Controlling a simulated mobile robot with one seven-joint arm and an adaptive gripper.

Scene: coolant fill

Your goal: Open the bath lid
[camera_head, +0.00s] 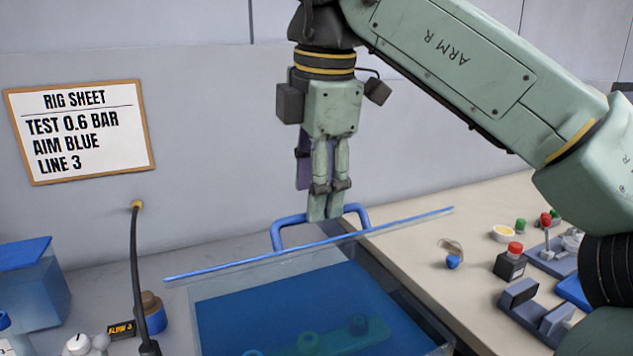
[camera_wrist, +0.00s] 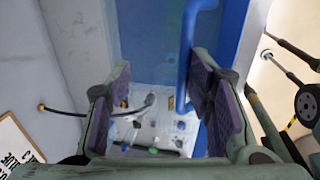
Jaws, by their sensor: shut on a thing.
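The bath (camera_head: 400,293) is a clear-walled tank of blue liquid at the bottom middle of the head view, with a green part under the liquid. Its lid (camera_head: 215,267) shows as a thin blue-edged clear pane, raised above the tank's rim; its exact angle is hard to tell. A blue loop handle (camera_head: 290,219) stands on the lid's far side. My gripper (camera_head: 324,212) points down at the handle and is shut on it. In the wrist view the handle (camera_wrist: 187,60) runs between my purple finger pads, beside the right one. The lid pane (camera_wrist: 150,35) lies behind it.
A beige bench (camera_head: 410,245) at right carries a red-topped box (camera_head: 511,260) and small fittings. At left are a blue-lidded container (camera_head: 30,290), a black hose (camera_head: 142,270) and a rig sheet (camera_head: 80,130) on the wall.

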